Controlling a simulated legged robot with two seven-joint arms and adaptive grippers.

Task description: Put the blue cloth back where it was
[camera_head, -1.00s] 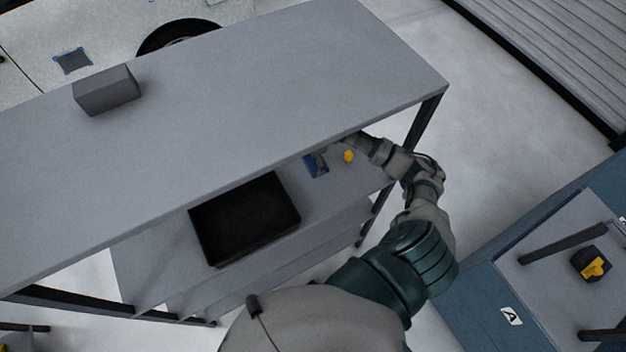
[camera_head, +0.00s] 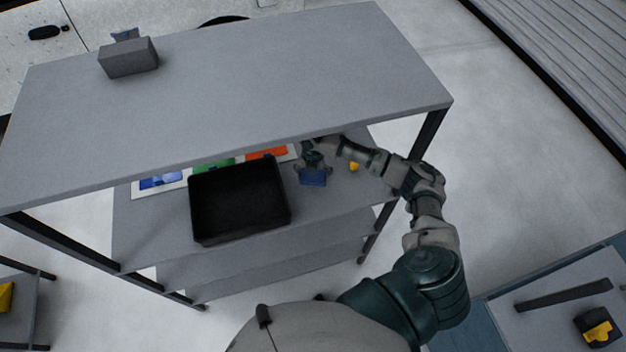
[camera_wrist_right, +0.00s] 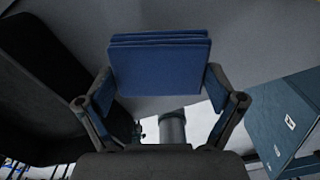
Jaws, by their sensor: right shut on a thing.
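The blue cloth (camera_head: 313,179) is a small folded stack with layered edges. It is at the shelf level under the grey top, right of the black bin. My right gripper (camera_head: 313,168) reaches in under the top board and is shut on the cloth. In the right wrist view the cloth (camera_wrist_right: 160,68) sits between the two fingers of the gripper (camera_wrist_right: 160,88). Whether the cloth touches the shelf board (camera_head: 335,200) I cannot tell. My left gripper is not in view.
A black open bin (camera_head: 240,238) stands left of the cloth, with coloured cards (camera_head: 160,182) behind it. A small yellow thing (camera_head: 354,167) lies to the right, by my forearm. The grey top board (camera_head: 240,80) hangs over the shelf and carries a grey box (camera_head: 128,60).

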